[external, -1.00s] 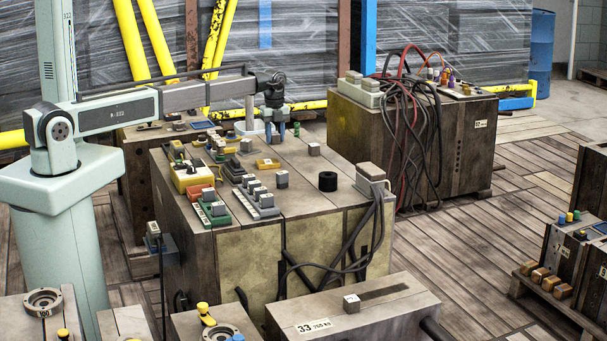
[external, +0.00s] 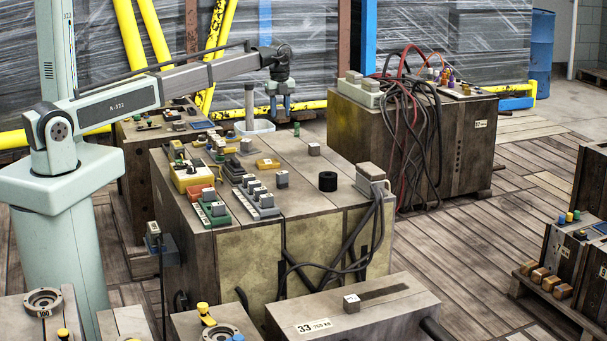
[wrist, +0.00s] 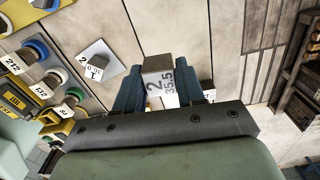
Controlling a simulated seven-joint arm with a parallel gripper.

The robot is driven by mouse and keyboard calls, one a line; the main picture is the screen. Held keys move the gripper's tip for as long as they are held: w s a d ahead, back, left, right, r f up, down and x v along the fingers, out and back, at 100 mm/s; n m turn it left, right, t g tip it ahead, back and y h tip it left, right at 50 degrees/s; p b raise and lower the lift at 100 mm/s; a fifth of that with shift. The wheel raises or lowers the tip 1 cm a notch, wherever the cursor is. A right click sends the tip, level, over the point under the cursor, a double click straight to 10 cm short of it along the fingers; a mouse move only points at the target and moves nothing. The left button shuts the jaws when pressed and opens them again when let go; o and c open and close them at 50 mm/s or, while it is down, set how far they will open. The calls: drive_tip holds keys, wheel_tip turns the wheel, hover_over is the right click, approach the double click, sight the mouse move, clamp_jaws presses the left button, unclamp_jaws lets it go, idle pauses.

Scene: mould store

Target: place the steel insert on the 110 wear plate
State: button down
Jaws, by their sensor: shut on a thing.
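My gripper (external: 279,113) hangs above the far edge of the big wooden mould crate (external: 335,200) in the external view. I cannot read a 110 mark in any view, so I cannot tell which thing is the 110 wear plate.
A second steel block (wrist: 97,62) lies left of the fingers in the wrist view, near numbered round fittings (wrist: 30,50). Cables hang over the back-right crate (external: 450,140). The crate's right top is mostly clear.

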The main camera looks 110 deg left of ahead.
drive_tip(key=w+d, duration=0.5)
drive_tip(key=r+m, duration=0.1)
drive_tip(key=m, duration=0.7)
hover_over(268, 162)
drive_tip(key=shift+a+f, duration=0.1)
drive_tip(key=shift+f, duration=4.55)
drive_tip(key=shift+f, duration=0.1)
drive_tip(key=c, duration=0.7)
unclamp_jaws()
